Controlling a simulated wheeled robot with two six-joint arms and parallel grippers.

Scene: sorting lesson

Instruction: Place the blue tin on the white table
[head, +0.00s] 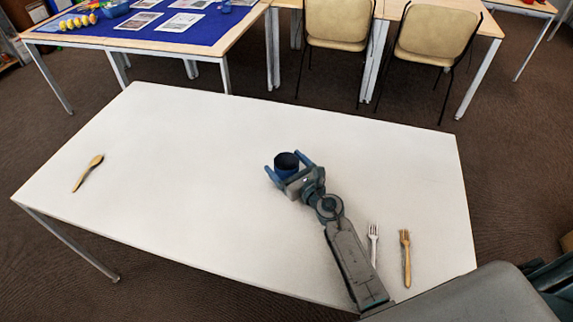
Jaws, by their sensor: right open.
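The blue tin (286,163) is a small dark blue cylinder, upright over the right-hand middle of the white table (180,170). It looks as if it stands on the table top, but my gripper hides its lower part. My right gripper (290,164) is open, with one blue finger on each side of the tin. I cannot tell whether either finger touches it. My right arm reaches up to it from the table's front right edge. My left gripper is not in view.
A wooden spoon (88,172) lies at the table's left. A light fork (373,244) and a wooden fork (406,258) lie right of my arm. The table's middle left and far right are clear. Two beige chairs (337,22) and a blue-topped table (170,38) stand behind.

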